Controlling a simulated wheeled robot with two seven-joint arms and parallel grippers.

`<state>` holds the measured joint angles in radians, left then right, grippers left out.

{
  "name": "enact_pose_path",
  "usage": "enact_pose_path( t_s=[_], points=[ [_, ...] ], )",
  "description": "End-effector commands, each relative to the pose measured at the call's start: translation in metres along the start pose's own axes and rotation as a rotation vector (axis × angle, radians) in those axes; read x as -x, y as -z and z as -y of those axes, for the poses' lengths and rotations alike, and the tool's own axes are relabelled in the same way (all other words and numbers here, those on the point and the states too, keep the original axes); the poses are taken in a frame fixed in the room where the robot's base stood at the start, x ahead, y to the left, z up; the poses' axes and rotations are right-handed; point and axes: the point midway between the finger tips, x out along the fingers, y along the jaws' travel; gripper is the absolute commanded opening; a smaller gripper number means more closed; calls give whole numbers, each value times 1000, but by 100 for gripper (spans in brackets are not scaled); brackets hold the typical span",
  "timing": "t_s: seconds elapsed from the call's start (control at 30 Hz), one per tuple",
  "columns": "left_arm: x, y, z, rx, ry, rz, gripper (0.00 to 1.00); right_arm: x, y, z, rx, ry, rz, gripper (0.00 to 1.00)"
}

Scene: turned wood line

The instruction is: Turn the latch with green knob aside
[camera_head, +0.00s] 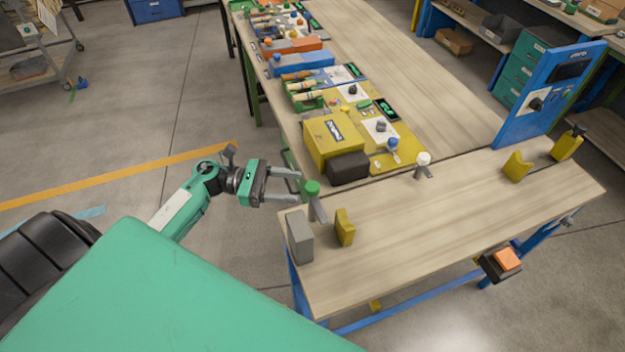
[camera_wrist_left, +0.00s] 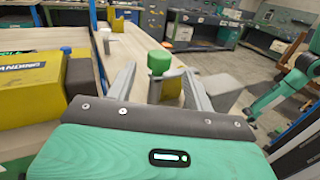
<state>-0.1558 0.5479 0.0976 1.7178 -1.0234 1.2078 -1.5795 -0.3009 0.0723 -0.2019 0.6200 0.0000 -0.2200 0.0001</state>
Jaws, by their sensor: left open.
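The latch with the green knob (camera_head: 312,188) stands at the left end of the near wooden bench (camera_head: 440,210). A grey bar (camera_head: 320,211) shows below its knob. My left gripper (camera_head: 299,187) is open, just left of the knob, with its fingers pointing at it. In the left wrist view the green knob (camera_wrist_left: 159,62) appears between the two spread fingers of my left gripper (camera_wrist_left: 155,80). I cannot tell whether a finger touches it. A second latch with a white knob (camera_head: 423,158) stands farther right along the bench's back edge. My right gripper is not in view.
A grey block (camera_head: 299,236) and a yellow notched support (camera_head: 344,228) stand beside the green-knobbed latch. A yellow box (camera_head: 332,138) and a dark block (camera_head: 348,168) sit just behind. Another yellow support (camera_head: 517,166) is at the right. The bench middle is clear.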

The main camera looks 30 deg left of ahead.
Motion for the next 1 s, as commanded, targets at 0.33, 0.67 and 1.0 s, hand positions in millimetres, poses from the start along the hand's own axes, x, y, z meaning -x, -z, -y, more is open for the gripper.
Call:
enact_pose_path(
  t_s=[0.33,0.67,1.0],
  points=[
    [-54,-2,-1,4,-2,2,53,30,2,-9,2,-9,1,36],
    [-61,1,-1,2,-2,-1,53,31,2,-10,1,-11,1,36],
    [-61,1,0,2,-2,0,0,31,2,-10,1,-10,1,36]
  ],
)
